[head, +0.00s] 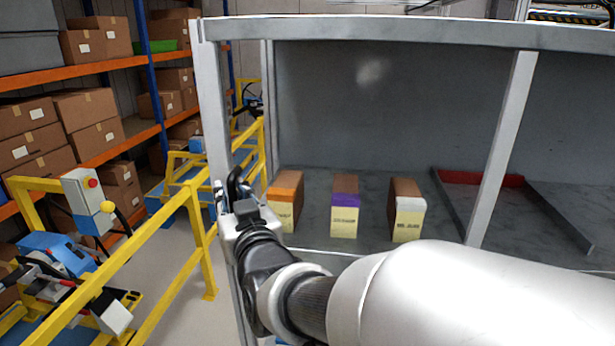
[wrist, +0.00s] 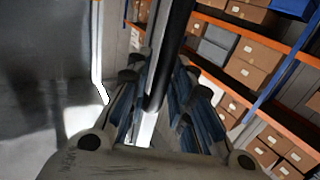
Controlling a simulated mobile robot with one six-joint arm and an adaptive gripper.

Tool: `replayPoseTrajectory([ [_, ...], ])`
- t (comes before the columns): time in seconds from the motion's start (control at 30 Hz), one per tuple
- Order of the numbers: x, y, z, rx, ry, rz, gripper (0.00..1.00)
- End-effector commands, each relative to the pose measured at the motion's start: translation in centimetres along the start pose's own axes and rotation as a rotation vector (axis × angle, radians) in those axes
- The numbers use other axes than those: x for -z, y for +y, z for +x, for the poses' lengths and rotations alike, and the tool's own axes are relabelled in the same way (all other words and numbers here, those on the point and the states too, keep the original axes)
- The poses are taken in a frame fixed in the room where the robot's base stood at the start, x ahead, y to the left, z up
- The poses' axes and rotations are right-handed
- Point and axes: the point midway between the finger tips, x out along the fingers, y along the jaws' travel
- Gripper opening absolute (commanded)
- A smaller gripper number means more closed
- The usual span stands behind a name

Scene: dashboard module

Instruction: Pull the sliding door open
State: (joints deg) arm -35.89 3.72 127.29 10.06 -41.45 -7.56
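The cabinet-like module (head: 400,32) has a grey frame and fills the right of the head view. Its front looks see-through, and I cannot make out the sliding door's panel apart from the opening. A dark upright bar, which looks like the door handle (wrist: 170,50), runs down between my fingers in the wrist view. My gripper (head: 232,188) is at the module's left front post in the head view, small and partly dark against it. In the wrist view my gripper (wrist: 158,85) has a finger on each side of the bar. I cannot tell whether they press on it.
Inside the module stand an orange-topped box (head: 285,200), a purple-topped box (head: 344,215) and a white-topped box (head: 407,218), with a red-edged tray (head: 480,178) at the right. A yellow railing (head: 150,255) and shelves of cartons (head: 95,120) lie to the left.

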Motion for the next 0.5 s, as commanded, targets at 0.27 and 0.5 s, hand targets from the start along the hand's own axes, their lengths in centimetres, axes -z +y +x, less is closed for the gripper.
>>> replayPoseTrajectory([
  [0.27,0.01,-0.01,-0.03,0.0,0.0,0.0,0.1],
  [0.5,0.02,-0.02,-0.04,0.0,0.0,0.0,0.0],
])
